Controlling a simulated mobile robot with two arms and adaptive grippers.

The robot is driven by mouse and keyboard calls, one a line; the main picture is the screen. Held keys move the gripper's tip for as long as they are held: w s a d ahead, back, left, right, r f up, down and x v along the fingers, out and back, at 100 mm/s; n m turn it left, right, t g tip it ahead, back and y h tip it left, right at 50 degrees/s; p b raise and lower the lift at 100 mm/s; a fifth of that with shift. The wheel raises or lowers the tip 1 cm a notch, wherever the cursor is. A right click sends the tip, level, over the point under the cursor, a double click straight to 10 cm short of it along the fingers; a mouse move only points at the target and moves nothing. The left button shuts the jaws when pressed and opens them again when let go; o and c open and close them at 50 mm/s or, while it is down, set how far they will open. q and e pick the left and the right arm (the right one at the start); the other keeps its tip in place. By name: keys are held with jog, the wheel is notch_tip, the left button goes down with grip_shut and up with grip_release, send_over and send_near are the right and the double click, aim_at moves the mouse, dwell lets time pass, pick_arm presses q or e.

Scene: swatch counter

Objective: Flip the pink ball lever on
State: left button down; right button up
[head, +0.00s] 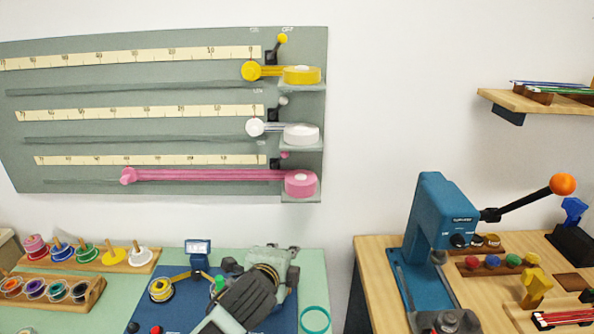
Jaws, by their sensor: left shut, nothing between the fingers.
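The pink ball lever (284,155) is a small pink ball on a dark base, on the grey-green wall board. It sits just above the pink roll (301,183), near the board's right edge. The lever is small and partly crowded by the white roll's shelf above, so I cannot tell its tilt surely. My left gripper (270,256) is shut and empty, low in front of the board and below the pink roll, apart from the lever. My right gripper is not in view.
Similar levers with a yellow ball (283,39) and a white ball (284,101) sit above. A pink strip (210,175) runs left from the roll. Spool racks (115,262) stand lower left; a blue press (440,220) with an orange-ball handle stands right.

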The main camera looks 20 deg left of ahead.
aim_at(297, 181)
pick_arm(q)
jog(key=w+r+m+t, duration=0.3)
jog(key=w+r+m, duration=0.3)
jog(key=r, duration=0.7)
jog(key=shift+w+a+r+t, duration=0.3)
jog(key=shift+w+a+t, duration=0.1)
jog(key=shift+w, duration=0.7)
jog(key=shift+w, duration=0.1)
jog(key=w, duration=0.3)
jog(key=w+f+p, duration=0.1)
jog(key=w, duration=0.2)
jog(key=w+p, duration=0.1)
jog(key=w, duration=0.2)
jog(key=shift+w+a+f, duration=0.15)
jog(key=shift+w+a, duration=0.2)
jog(key=shift+w, duration=0.05)
